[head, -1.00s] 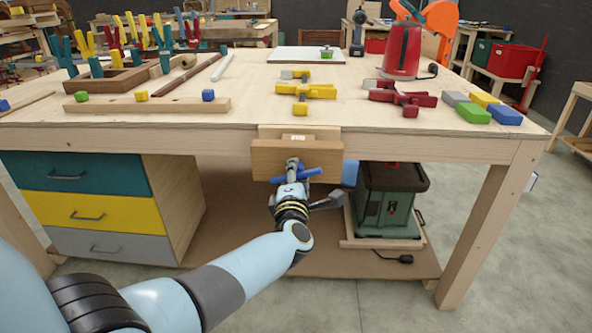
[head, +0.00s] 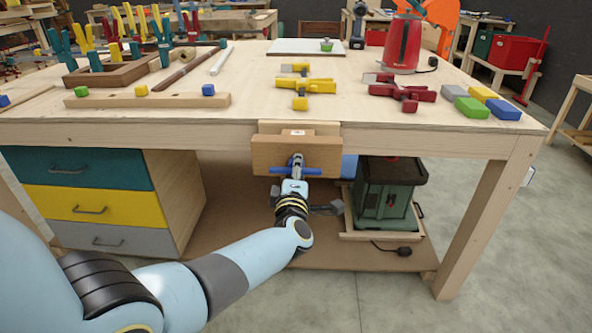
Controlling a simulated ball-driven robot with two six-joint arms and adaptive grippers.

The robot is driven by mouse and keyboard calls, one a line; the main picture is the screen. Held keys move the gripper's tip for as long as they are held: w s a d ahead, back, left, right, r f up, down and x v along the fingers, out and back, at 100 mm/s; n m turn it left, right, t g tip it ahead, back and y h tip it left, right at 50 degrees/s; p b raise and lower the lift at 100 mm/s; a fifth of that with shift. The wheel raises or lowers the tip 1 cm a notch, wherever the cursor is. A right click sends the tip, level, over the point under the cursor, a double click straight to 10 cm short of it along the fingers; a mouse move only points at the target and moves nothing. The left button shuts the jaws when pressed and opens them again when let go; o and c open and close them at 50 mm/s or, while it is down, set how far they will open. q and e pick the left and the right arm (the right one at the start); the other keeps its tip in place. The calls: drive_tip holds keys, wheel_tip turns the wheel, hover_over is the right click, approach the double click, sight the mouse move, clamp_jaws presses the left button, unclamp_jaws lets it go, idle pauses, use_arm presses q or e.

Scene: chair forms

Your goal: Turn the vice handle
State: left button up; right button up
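The wooden vice (head: 268,153) is mounted at the middle of the bench's front edge. Its blue handle (head: 312,171) is a bar lying about level across the front of the jaw. My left gripper (head: 297,162) reaches up to it from below, its fingers at the middle of the bar, one over part of it. The fingers look close together and shut on the handle, though the contact is partly hidden. My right gripper is not in view.
The workbench (head: 240,134) carries yellow clamps (head: 305,85), red clamps (head: 402,92), colored blocks and a red kettle (head: 403,44). Drawers (head: 88,208) stand below left. A green machine (head: 385,196) stands on the lower shelf, right of my arm.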

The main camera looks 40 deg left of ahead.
use_arm(q)
drive_tip(key=shift+s+d+f, duration=0.1)
drive_tip(key=shift+s+f, duration=0.05)
drive_tip(key=shift+f, duration=0.2)
idle(0.4)
drive_tip(key=o, duration=0.9)
drive_tip(key=shift+o, duration=1.3)
drive_tip(key=shift+r, duration=0.25)
drive_tip(key=v, duration=1.2)
drive_tip(key=shift+c, duration=0.3)
